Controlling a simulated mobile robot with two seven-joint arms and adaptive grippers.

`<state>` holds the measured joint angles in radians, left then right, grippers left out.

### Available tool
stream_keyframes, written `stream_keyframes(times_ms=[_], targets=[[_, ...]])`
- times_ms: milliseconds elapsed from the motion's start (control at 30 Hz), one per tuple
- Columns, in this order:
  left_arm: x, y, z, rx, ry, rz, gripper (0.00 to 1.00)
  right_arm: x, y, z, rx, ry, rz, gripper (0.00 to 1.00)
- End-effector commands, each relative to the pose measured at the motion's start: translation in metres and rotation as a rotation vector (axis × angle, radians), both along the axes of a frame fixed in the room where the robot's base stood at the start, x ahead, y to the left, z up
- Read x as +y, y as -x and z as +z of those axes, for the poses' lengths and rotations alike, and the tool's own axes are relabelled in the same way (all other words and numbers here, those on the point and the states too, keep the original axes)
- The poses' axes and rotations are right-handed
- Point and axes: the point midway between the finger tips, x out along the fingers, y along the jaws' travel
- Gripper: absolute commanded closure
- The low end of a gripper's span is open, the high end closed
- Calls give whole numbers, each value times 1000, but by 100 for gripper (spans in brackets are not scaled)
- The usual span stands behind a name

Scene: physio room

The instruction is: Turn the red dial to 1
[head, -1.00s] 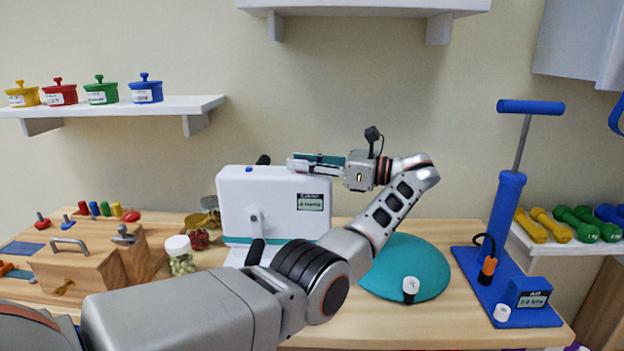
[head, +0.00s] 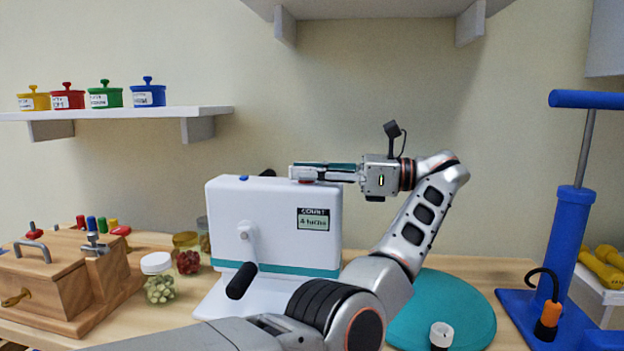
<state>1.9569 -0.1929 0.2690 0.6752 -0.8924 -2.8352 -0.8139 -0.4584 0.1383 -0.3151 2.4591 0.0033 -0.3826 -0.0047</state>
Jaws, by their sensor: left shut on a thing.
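A white box (head: 272,215) with a teal band, a side crank and a small display stands on the wooden table. A red dial (head: 305,181) shows as a thin red strip at the right of the box's top; its markings and pointer are hidden. My left gripper (head: 298,172) lies level above the box top, reaching in from the right side, with its fingertips shut on the red dial. My right gripper is not in view.
A crank with a black grip (head: 241,281) hangs at the box's front. A jar with a white lid (head: 159,278) and a wooden block (head: 62,280) stand left. A teal dome (head: 455,308) and a blue pump (head: 568,235) are right. A shelf (head: 375,10) hangs above.

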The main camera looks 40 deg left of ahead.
Motion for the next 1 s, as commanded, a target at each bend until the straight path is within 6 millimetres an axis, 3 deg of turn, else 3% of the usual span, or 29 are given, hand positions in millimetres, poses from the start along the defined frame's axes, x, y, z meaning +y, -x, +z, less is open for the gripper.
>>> stream_keyframes(times_ms=[367, 400, 467, 1000], targets=[[1, 1, 3, -6, 0, 2, 100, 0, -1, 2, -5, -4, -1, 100], [1, 1, 3, -6, 0, 3, 76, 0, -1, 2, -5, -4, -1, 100], [1, 1, 3, -6, 0, 3, 61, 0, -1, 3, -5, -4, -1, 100], [0, 1, 2, -4, 0, 0, 61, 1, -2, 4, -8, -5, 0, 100]])
